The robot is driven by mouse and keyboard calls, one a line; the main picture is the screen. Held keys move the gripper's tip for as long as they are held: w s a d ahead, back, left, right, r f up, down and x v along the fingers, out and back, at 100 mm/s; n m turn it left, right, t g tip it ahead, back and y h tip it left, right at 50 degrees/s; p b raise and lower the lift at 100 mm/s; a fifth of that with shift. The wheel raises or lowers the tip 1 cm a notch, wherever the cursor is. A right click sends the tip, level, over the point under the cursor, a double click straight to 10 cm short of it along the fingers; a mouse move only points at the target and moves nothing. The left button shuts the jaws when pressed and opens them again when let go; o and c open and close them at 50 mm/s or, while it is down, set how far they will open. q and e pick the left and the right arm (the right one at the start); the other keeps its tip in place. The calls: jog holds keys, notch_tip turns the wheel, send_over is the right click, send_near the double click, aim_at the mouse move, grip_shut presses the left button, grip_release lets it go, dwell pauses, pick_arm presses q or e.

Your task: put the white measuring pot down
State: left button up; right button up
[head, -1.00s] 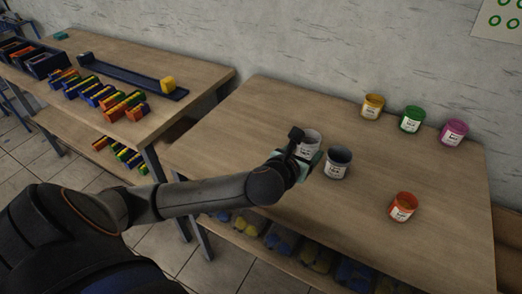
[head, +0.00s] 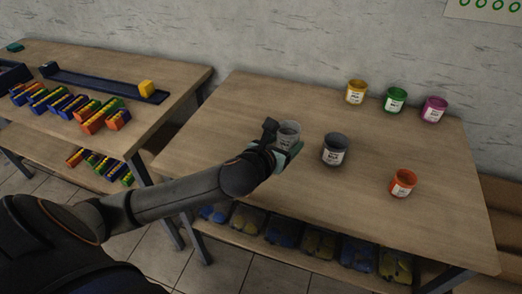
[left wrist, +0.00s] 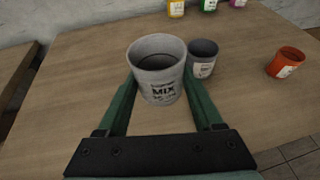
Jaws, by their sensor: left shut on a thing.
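The white measuring pot (head: 289,131), with a label reading MIX, is at the left part of the right-hand table (head: 235,108). It is upright in the head view and large in the left wrist view (left wrist: 157,75). My left gripper (head: 277,150) is shut on it, with a green finger on each side of the pot in the left wrist view. The pot's base is partly hidden, and I cannot tell whether it touches the tabletop. My right gripper is not in view.
A grey pot (head: 335,150) stands just right of the white pot. An orange pot (head: 403,183) is farther right. Yellow (head: 356,92), green (head: 395,100) and purple (head: 434,109) pots line the back edge. Bare tabletop lies left of and behind the white pot.

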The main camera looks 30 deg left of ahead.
pick_arm(q)
jog(key=w+a+f, duration=0.1)
jog(key=a+f, duration=0.1)
jog(key=a, duration=0.1)
jog(key=w+a+f, duration=0.2)
jog(key=a+f, duration=0.1)
jog(key=w+a+f+b, duration=0.1)
jog(key=a+f, duration=0.2)
jog(key=shift+w+a, duration=0.15)
jog(key=shift+w, duration=0.05)
jog(key=shift+a+f, duration=0.15)
jog(key=shift+f, duration=0.05)
jog(key=shift+w+a+f+b, duration=0.15)
jog(key=shift+f+b, duration=0.15)
jog(key=shift+f, duration=1.4)
jog(key=shift+f, duration=0.15)
jog(key=o, duration=1.4)
